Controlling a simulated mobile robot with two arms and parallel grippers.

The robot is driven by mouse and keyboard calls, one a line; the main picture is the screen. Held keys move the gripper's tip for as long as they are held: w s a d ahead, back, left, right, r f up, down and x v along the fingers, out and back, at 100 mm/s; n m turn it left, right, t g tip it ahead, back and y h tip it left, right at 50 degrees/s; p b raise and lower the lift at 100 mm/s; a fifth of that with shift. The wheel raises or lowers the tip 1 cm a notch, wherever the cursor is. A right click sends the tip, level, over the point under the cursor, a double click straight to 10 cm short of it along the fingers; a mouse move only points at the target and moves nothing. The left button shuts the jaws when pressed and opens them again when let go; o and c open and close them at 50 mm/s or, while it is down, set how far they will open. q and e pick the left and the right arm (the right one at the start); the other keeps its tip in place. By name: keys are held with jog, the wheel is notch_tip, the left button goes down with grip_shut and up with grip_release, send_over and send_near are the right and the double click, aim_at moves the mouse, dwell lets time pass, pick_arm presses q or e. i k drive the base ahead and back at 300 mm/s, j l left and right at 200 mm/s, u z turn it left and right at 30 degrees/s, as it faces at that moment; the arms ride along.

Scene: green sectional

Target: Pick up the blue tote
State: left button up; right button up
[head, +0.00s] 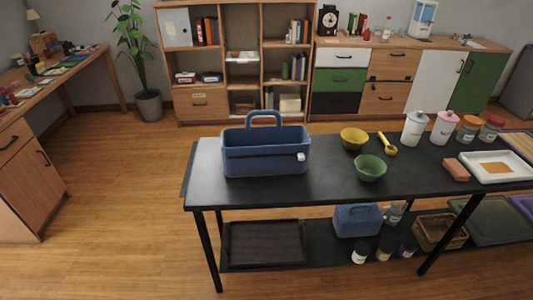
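A blue tote (265,161) with an upright arched handle (264,116) stands on the left part of the black table (310,189). A dark band and a small white tag show on its front. What is inside it is not clear from here. A smaller blue container (357,220) sits on the table's lower shelf. Neither of my grippers shows in the head view.
On the table to the right stand a yellow bowl (354,138), a green bowl (370,168), a yellow scoop (388,145), several jars and a white tray (497,167). The lower shelf holds a brown tray (265,243) and a basket (438,232). Floor (110,210) left of the table is clear.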

aim_at(248, 151)
jog(key=i+l, duration=0.1)
jog(key=i, duration=0.55)
jog(key=i+l+u, duration=0.1)
jog(key=i, duration=0.5)
